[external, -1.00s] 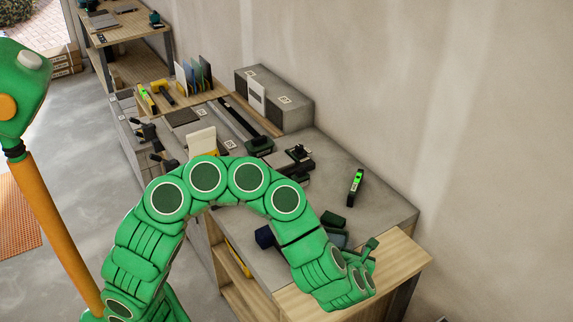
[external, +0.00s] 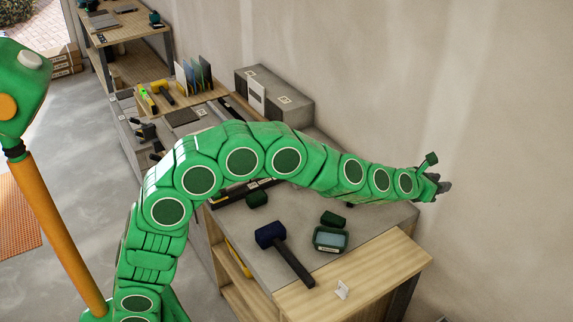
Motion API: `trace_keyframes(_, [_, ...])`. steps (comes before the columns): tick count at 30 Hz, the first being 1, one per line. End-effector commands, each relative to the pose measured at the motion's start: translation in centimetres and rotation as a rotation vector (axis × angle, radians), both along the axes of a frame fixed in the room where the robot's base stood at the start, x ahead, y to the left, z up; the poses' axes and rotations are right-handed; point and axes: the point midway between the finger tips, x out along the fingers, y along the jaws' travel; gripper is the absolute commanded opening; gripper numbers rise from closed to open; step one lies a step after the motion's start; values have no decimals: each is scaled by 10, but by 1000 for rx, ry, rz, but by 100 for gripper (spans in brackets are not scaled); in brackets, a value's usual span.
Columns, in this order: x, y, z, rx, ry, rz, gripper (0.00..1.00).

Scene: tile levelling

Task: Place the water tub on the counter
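The water tub (external: 316,246), a small dark green tub with pale blue water inside, sits on the grey counter (external: 266,266), close to the wooden end board. A small dark green block (external: 333,219) is just behind it. My gripper (external: 443,187) is stretched out to the right, past the counter's right edge and near the wall. Its dark fingertips are small and partly hidden, so I cannot tell whether it is open or shut. I see nothing clearly held in it.
A blue-headed mallet (external: 271,236) lies left of the tub, its handle reaching the wooden board (external: 375,275). Grey blocks (external: 290,105) stand against the wall. My arm hides part of the counter's middle.

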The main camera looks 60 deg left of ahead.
Motion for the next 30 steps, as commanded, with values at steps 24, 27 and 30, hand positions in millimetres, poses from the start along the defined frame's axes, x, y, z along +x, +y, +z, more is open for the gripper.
trace_keyframes(24, [-70, 7, -93, 477, 652, -494, 33])
trace_keyframes(27, [-92, 22, -113, 539, 782, -517, 33])
trace_keyframes(30, [-115, 42, -131, 598, 917, -528, 33])
